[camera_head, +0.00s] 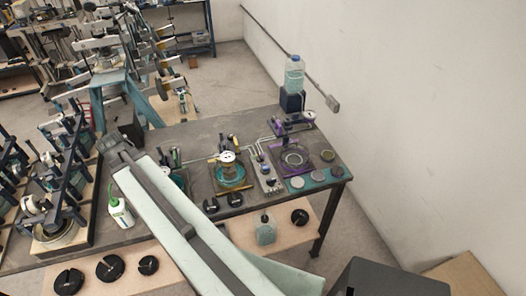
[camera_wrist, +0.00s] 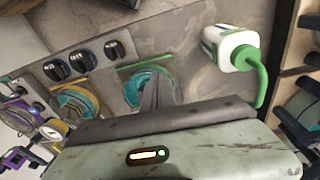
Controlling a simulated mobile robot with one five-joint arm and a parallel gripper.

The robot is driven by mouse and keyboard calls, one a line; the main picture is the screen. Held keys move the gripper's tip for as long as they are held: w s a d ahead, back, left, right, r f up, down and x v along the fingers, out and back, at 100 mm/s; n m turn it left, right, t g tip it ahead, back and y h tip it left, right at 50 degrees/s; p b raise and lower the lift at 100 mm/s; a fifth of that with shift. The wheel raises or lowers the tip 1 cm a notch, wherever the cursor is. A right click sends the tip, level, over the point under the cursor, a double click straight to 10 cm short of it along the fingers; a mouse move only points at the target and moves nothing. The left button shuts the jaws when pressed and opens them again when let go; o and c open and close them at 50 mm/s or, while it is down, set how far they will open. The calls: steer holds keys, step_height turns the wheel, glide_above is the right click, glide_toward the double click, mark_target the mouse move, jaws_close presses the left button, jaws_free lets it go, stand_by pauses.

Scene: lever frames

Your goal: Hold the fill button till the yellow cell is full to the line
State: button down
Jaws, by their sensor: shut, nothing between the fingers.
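My gripper (camera_head: 112,143) is at the upper left end of my arm in the head view, near the left part of the dark workbench (camera_head: 185,139). In the wrist view its dark fingers (camera_wrist: 156,92) are together with nothing between them, in front of a round teal fixture (camera_wrist: 133,90). A small grey control box (camera_head: 267,180) with knobs or buttons stands on the bench to the right, away from my gripper. I cannot tell which part is the fill button.
A white bottle with a green cap (camera_head: 120,212) stands near the bench's left side; it also shows in the wrist view (camera_wrist: 229,47). A water bottle (camera_head: 293,75) stands at the back right. Round fixtures, teal (camera_head: 232,185) and purple (camera_head: 275,158), and black discs crowd the front.

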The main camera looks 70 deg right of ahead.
steer(key=s+d+r+m+p, duration=0.2)
steer(key=s+d+r+m, duration=0.25)
steer(key=d, duration=0.45)
step_height(320, 180, up, 3)
steer(key=m+g+h+p, duration=0.1)
steer(key=m+g+p, duration=0.1)
steer(key=m, duration=1.1)
glide_above(266, 167)
steer(key=w+a, duration=0.2)
steer(key=w, duration=0.1)
steer(key=shift+w+a, duration=0.1)
steer(key=shift+a, duration=0.05)
steer(key=shift+f, duration=0.1)
steer(key=b+x, duration=0.8)
steer(key=x, duration=0.1)
steer(key=b+x, duration=0.4)
steer(key=b, duration=0.1)
steer(key=shift+w+a+f, duration=0.2)
steer(key=shift+a+f, duration=0.15)
steer(key=shift+f, duration=0.2)
